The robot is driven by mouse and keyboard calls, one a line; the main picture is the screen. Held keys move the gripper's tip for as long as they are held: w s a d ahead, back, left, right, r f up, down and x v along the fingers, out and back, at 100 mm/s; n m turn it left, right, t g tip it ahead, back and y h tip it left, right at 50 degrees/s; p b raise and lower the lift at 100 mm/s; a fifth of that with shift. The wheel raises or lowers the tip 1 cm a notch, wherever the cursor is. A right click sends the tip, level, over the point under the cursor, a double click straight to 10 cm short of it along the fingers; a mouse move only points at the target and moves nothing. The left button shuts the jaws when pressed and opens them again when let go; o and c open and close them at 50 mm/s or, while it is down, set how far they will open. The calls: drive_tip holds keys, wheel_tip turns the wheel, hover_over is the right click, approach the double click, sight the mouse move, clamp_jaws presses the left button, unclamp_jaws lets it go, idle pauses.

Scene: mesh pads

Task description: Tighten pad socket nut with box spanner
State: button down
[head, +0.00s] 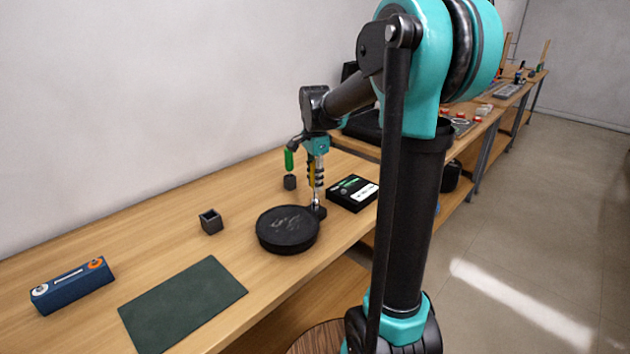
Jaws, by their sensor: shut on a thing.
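My gripper (316,187) points down at the right edge of the round black pad (287,233), which lies flat on the bench. The tool's lower end meets or stands just above a small dark fitting (318,212) beside the pad's rim. Whether it sits on the nut is too small to tell; the nut itself cannot be made out. A narrow yellow strip shows along the gripper.
A green handle-like piece (288,160) shows above a small dark cup (290,182). A black box with a label (353,193) stands right of the gripper. A square dark holder (210,221), green mat (184,304) and blue device (73,286) lie left. The wall closes the back.

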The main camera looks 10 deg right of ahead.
drive_tip(key=m, duration=0.6)
drive_tip(key=shift+r, duration=2.5)
